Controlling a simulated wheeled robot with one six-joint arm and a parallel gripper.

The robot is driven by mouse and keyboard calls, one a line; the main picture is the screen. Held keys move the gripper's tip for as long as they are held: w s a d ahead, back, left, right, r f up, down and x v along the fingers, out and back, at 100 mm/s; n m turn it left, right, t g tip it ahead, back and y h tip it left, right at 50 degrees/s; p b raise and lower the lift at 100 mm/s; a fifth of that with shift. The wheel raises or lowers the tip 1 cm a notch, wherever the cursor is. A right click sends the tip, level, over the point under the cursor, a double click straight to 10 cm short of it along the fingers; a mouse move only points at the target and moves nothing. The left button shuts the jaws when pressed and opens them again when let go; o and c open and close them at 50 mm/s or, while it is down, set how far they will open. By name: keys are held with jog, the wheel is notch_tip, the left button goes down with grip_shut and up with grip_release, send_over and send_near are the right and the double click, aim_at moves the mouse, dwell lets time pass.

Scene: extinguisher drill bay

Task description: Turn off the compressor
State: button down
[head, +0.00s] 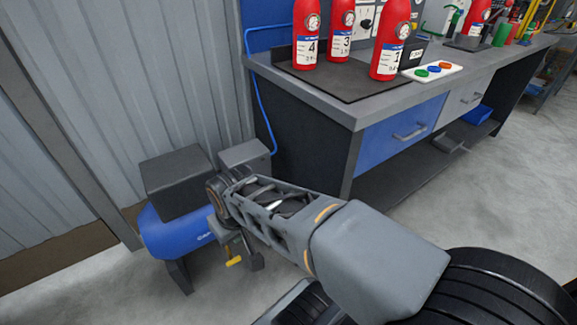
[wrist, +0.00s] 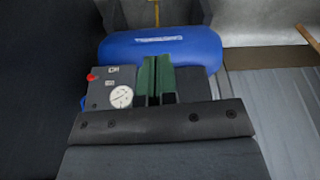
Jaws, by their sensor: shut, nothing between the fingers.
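The compressor has a blue tank (head: 172,238) with a dark motor box (head: 175,180) on top, low at the left in the head view. The tank also fills the top of the wrist view (wrist: 160,50). In the wrist view a grey control box (wrist: 103,90) carries a red knob or button (wrist: 92,77), a small label and a round white gauge (wrist: 121,97). My gripper (wrist: 158,65) is shut and empty, its green fingers just right of the control box. Whether they touch anything is unclear. My arm hides the fingertips in the head view.
A workbench (head: 345,107) stands behind on the right, with red extinguishers (head: 390,40) and a panel of coloured buttons (head: 432,71). A blue hose (head: 262,112) runs down its side. A corrugated wall (head: 165,75) rises behind the compressor.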

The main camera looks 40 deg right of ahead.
jog(key=shift+w+a, duration=0.1)
jog(key=shift+a, duration=0.1)
jog(key=w+d+r+m+y+p, duration=0.1)
jog(key=w+d+r+m+p, duration=0.4)
jog(key=w+d+m, duration=0.4)
jog(key=w+d+f+m+p, duration=0.1)
jog(key=w+d+m+p, duration=0.1)
jog(key=d+m, duration=0.3)
jog(key=w+d+f+m+t+p, duration=0.1)
jog(key=d+m+p, duration=0.2)
jog(key=d, duration=1)
jog(key=shift+w+f+m+y, duration=0.3)
jog(key=shift+w+m+y, duration=0.1)
jog(key=shift+m, duration=0.7)
